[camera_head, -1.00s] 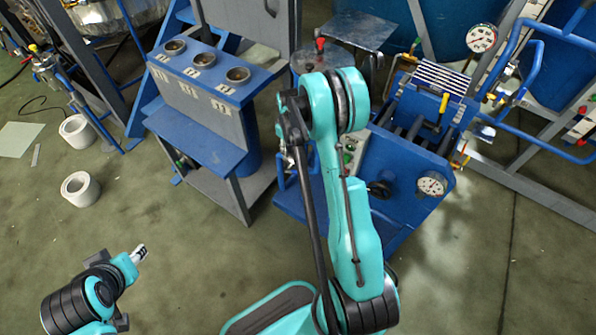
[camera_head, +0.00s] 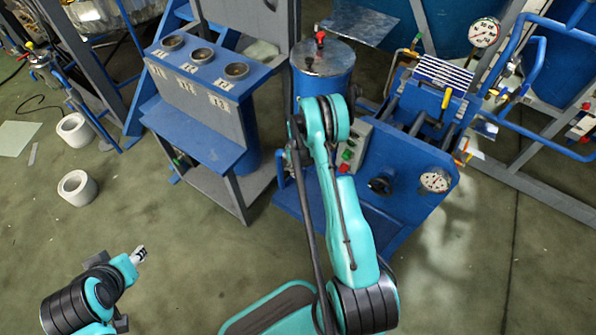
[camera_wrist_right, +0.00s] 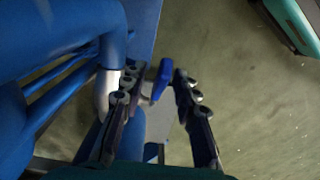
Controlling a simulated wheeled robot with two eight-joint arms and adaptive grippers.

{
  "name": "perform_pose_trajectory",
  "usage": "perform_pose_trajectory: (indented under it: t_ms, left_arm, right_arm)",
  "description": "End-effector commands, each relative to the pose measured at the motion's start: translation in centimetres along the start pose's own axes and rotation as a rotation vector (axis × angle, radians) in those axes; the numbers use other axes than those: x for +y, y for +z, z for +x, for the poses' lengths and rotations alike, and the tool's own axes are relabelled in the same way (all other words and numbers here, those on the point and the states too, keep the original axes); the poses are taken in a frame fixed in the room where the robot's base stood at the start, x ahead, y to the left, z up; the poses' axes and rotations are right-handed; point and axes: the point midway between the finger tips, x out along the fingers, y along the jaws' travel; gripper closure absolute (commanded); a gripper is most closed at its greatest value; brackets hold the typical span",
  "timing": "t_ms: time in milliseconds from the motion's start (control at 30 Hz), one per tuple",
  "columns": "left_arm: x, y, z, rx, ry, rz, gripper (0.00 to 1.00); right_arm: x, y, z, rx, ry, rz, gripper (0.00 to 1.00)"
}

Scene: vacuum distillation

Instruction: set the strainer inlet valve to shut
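A blue valve lever (camera_wrist_right: 162,80) stands out in the right wrist view, beside a blue pipe with a bare silver pipe section. It is probably the strainer inlet valve's handle, but I see no label. My right gripper (camera_wrist_right: 160,76) is open, with its fingers on either side of the lever. A gap shows at the right finger; contact at the left cannot be told. In the head view my right arm hides the right gripper and this valve. My left gripper (camera_head: 138,256) is at the lower left, away from the equipment; its finger opening is too small to judge.
A blue control stand with a gauge (camera_head: 435,180) is right of my right arm. A round blue tank (camera_head: 322,75) with a red-knobbed lid stands behind it. A blue rack with cups (camera_head: 203,54) is to the left. White rings (camera_head: 77,187) lie on open floor.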

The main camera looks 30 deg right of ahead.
Motion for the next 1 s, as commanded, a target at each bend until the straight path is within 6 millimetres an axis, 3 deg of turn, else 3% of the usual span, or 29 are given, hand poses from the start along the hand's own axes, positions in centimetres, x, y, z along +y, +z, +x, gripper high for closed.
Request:
perform_pose_trajectory:
  t_ms: [267, 367, 400, 700, 1000]
  left_arm:
    - [0.0, 0.0, 0.0, 0.000, 0.000, 0.000, 0.60]
    - [0.0, 0.0, 0.0, 0.000, 0.000, 0.000, 0.60]
    - [0.0, 0.0, 0.0, 0.000, 0.000, 0.000, 0.60]
    - [0.0, 0.0, 0.0, 0.000, 0.000, 0.000, 0.60]
    - [0.0, 0.0, 0.0, 0.000, 0.000, 0.000, 0.60]
  right_arm:
    - [0.0, 0.0, 0.1, 0.000, 0.000, 0.000, 0.70]
    - [0.0, 0.0, 0.1, 0.000, 0.000, 0.000, 0.96]
    - [0.0, 0.0, 0.1, 0.000, 0.000, 0.000, 1.00]
    - [-0.1, -0.4, -0.1, -0.038, -0.001, -0.003, 1.00]
    - [0.0, -2.6, -1.6, -0.365, 0.001, -0.003, 1.00]
